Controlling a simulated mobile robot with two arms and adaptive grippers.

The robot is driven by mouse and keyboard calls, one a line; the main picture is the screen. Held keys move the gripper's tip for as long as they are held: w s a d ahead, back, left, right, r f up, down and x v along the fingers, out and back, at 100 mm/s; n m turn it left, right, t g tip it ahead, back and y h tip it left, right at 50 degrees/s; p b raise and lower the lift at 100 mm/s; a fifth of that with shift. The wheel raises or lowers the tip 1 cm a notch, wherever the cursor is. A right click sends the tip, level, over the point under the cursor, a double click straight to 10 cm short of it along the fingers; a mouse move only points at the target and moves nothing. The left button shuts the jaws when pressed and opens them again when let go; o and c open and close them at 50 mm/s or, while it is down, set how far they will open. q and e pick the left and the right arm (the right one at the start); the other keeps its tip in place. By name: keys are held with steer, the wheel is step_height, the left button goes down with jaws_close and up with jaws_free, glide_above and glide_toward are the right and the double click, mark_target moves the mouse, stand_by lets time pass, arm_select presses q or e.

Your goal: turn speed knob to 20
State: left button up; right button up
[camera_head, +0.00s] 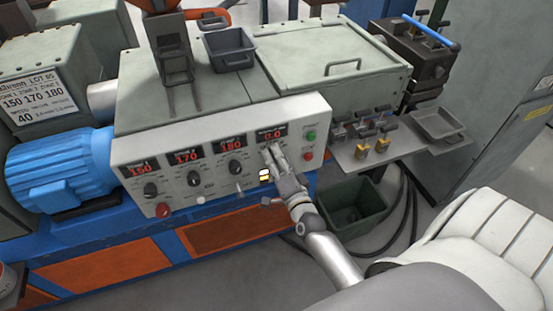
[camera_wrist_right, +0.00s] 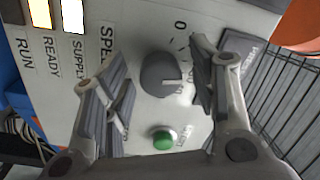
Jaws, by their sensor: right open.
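The speed knob (camera_wrist_right: 160,75) is a round dark grey knob with a white pointer line that points right in the right wrist view. A "0" mark and scale ticks show on the panel beside it. My right gripper (camera_wrist_right: 155,72) is open, with one finger on each side of the knob; I cannot tell whether the fingers touch it. In the head view my right gripper (camera_head: 272,155) is at the right part of the control panel (camera_head: 210,180) and hides the knob. The display above it (camera_head: 270,134) reads 0.0 in red. My left gripper is not in view.
A green button (camera_wrist_right: 162,138) is close to the knob. Lit lamps (camera_head: 265,175) are beside my gripper. Other knobs and red displays line the panel's left. A side shelf (camera_head: 385,157) with small metal parts and a green bin (camera_head: 352,208) are to the right.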

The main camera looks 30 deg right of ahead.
steer(key=v, duration=1.2)
steer(key=shift+w, duration=0.1)
